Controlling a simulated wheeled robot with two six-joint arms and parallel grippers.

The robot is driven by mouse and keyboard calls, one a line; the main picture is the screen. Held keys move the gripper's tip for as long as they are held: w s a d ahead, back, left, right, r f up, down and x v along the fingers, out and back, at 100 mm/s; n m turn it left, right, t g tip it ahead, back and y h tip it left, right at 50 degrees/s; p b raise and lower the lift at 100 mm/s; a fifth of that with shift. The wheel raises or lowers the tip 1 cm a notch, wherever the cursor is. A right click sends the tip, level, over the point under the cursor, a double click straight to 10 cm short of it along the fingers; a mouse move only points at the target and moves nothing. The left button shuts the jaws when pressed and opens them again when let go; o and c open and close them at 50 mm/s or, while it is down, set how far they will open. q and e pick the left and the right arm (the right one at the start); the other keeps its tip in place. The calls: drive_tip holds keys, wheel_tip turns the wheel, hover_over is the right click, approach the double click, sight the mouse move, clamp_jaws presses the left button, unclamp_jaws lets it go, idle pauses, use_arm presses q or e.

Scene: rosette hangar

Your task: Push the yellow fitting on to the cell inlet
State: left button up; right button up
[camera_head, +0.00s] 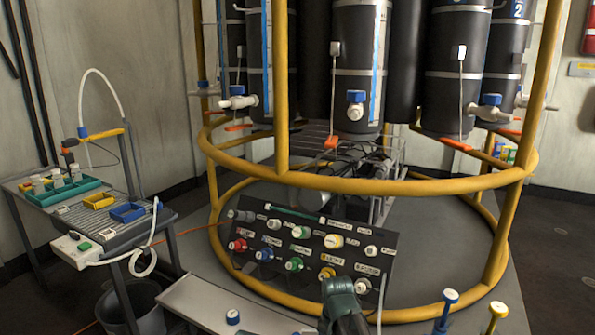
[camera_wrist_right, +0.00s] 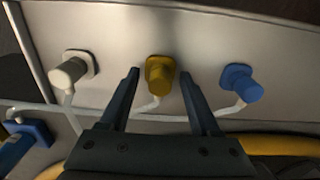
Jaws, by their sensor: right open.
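The yellow fitting (camera_wrist_right: 160,76) sits on a pale panel in the right wrist view, with a thin white hose running from it. My right gripper (camera_wrist_right: 159,72) is open. Its two fingertips lie either side of the fitting, with a gap on both sides. In the head view part of my right arm shows at the bottom middle, and its fingertips cannot be made out. Black cells stand in the yellow ring frame, and the middle one carries a blue-and-white port (camera_head: 356,97). I cannot tell which port is the cell inlet. My left gripper is not in view.
A white fitting (camera_wrist_right: 74,70) and a blue fitting (camera_wrist_right: 239,84) flank the yellow one, both with hoses. The yellow ring frame (camera_head: 345,187) and a black panel of coloured knobs (camera_head: 312,272) stand ahead. A cart (camera_head: 148,217) with trays stands at left.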

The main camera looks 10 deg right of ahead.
idle(0.8)
clamp_jaws()
drive_tip(key=shift+r, duration=0.15)
idle(1.2)
drive_tip(key=shift+r+p, duration=2.9)
drive_tip(key=shift+p, duration=0.15)
